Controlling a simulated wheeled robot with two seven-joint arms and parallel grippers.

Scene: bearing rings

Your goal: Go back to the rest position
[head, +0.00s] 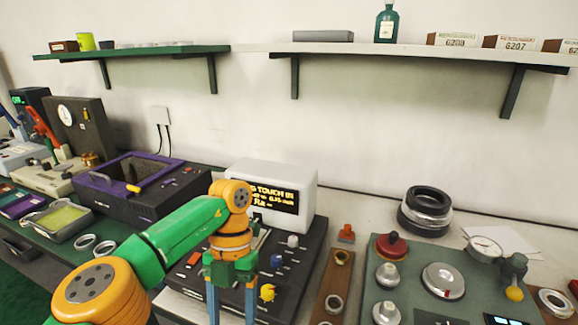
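My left gripper (231,304) hangs pointing down at the end of the green and orange arm, in the lower middle of the head view. Its two blue fingers are apart, with no object visible between them; their tips run to the bottom edge of the picture. It is in front of the dark control panel (300,262) with a white display box (272,178) behind it. My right gripper is not in view.
A green test plate (377,262) with metal discs stands at the right. Stacked bearing rings (428,200) sit behind it. A purple-rimmed bin (128,160), a tray (62,217) and loose rings (84,242) are at the left. Two shelves (430,55) hang above.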

